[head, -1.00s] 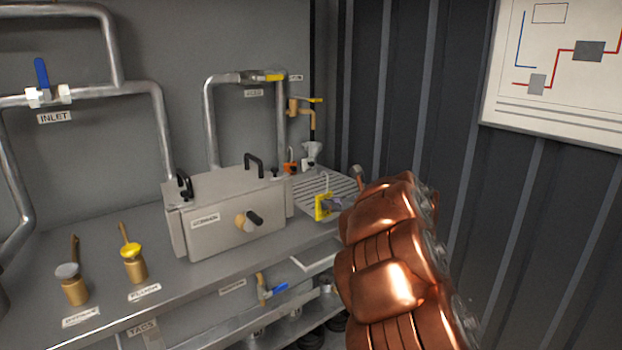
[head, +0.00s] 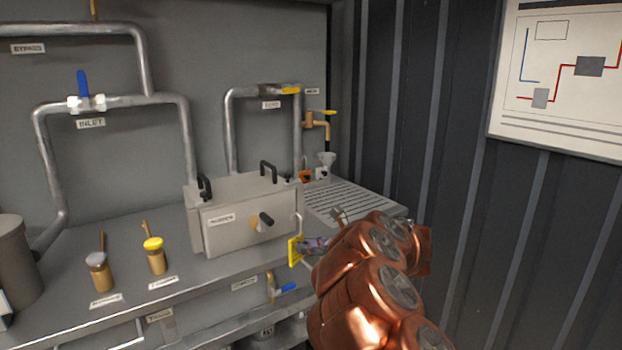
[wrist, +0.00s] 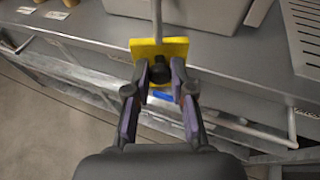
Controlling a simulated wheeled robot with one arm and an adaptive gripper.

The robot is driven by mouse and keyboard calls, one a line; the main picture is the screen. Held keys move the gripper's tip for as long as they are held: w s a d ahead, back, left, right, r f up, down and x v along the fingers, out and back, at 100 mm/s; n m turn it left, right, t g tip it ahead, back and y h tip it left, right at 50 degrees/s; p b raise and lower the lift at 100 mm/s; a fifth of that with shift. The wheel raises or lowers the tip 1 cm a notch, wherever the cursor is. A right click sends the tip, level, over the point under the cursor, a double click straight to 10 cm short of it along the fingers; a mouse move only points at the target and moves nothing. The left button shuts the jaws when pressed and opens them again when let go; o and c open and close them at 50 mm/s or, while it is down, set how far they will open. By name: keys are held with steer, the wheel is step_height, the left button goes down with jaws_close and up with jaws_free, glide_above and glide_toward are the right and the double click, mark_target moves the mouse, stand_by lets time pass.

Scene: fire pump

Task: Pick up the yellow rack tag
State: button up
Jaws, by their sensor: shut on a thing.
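The yellow rack tag (head: 295,251) is a small square plate with a thin pale hook or wire rising from its top. In the head view it hangs in front of the grey box's right end, beside the bench's front edge. In the wrist view the tag (wrist: 160,48) is upright between the fingertips. My gripper (wrist: 160,72) is shut on a dark knob on the tag's near face. In the head view my gripper (head: 314,246) is small and partly hidden by my copper-coloured arm. The hook's upper end is cut off in the wrist view.
A grey box (head: 238,224) with black handles stands on the bench. A slatted drain area (head: 350,200) lies to its right. Two brass-coloured fittings (head: 155,258) stand on the left. A blue-handled valve (head: 275,288) and a lower shelf are under the bench edge.

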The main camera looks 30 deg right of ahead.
steer(key=s+a+f+n+g+y, duration=0.1)
steer(key=a+f+n+g+y, duration=0.1)
steer(key=a, duration=0.6)
steer(key=s+a+f+n+g+y, duration=0.1)
steer(key=a+f+n+g+y, duration=0.1)
steer(key=a, duration=0.5)
steer(key=shift+s+a+f+n+y, duration=0.25)
steer(key=shift+s+a+n+y, duration=0.15)
